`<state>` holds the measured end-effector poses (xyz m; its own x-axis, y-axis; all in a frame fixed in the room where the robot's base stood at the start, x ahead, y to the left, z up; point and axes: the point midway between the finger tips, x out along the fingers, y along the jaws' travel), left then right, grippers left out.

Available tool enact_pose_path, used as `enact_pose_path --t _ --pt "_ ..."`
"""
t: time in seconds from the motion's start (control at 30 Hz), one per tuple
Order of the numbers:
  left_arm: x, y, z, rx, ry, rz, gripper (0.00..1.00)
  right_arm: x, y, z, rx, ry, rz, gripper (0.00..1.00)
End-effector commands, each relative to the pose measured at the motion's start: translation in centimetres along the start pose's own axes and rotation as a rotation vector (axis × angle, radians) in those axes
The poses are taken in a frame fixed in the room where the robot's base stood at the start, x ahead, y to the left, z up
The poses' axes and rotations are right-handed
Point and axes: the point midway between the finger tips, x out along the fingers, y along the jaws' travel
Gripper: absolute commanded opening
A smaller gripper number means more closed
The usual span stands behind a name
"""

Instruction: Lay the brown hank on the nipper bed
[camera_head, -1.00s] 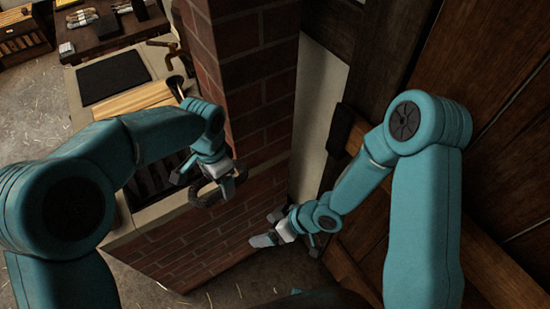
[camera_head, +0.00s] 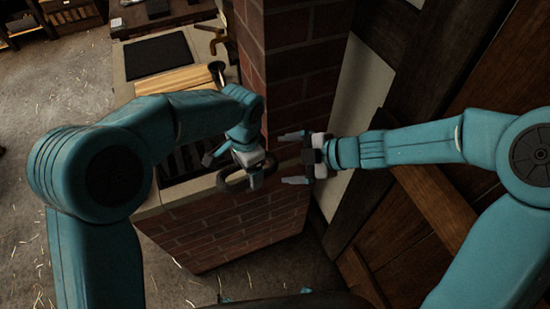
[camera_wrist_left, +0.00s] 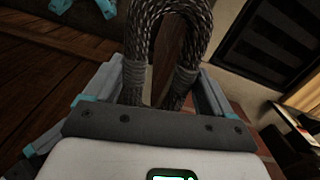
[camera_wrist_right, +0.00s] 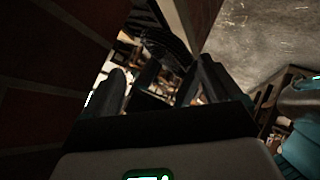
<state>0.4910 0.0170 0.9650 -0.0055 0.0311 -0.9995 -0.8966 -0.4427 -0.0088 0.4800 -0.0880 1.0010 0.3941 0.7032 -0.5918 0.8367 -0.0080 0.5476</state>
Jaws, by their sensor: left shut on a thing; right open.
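The hank is a loop of dark grey-brown braided rope bound near its ends (camera_wrist_left: 160,25). It is between the fingers of my left gripper (camera_wrist_left: 162,80), which is shut on it. In the head view the hank (camera_head: 235,185) hangs as a dark ring from the left gripper (camera_head: 252,172), at the front edge of the brick bench. My right gripper (camera_head: 284,158) is open and empty, its fingers pointing left toward the left gripper, with a gap between them. It also shows open in the right wrist view (camera_wrist_right: 160,80). I cannot tell which surface is the nipper bed.
The brick bench (camera_head: 225,235) has a pale top with a dark slotted recess (camera_head: 178,167), a yellowish wooden piece (camera_head: 175,80) and a black plate (camera_head: 157,54). A brick pillar (camera_head: 290,65) rises behind the grippers. Wooden planks (camera_head: 400,240) stand at right. The floor at left is open.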

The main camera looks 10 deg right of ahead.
Motion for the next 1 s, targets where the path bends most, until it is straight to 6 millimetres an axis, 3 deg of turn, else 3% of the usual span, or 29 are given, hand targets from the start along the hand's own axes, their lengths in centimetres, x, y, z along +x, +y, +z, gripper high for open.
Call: enact_pose_path --t 0.1,0.33,0.5,0.77,0.8,0.93,1.0 --pt "0.0 0.0 0.0 0.0 0.0 0.0 0.47 2.7 -0.1 -0.1 0.001 0.002 -0.005 0.91" --pt "0.0 0.0 0.0 0.0 0.001 0.0 0.47 6.2 -0.1 0.0 0.002 0.001 -0.003 0.91" --pt "0.0 0.1 -0.1 0.0 0.001 0.002 0.47 7.3 0.0 0.0 0.001 0.001 0.0 0.91" --pt "0.0 0.1 -0.1 0.001 0.0 0.003 0.47 7.4 0.1 -0.1 0.001 0.002 0.002 0.91" --pt "0.0 0.1 -0.1 0.001 0.0 0.003 0.47 7.4 0.1 -0.1 0.001 0.002 0.002 0.86" --pt "0.1 0.2 0.0 0.002 -0.002 0.005 0.47 7.3 0.2 -0.1 0.001 0.002 0.004 0.46" --pt "0.1 0.3 0.0 0.002 -0.004 0.007 0.47 7.3 0.3 -0.1 0.001 0.003 0.006 0.46"
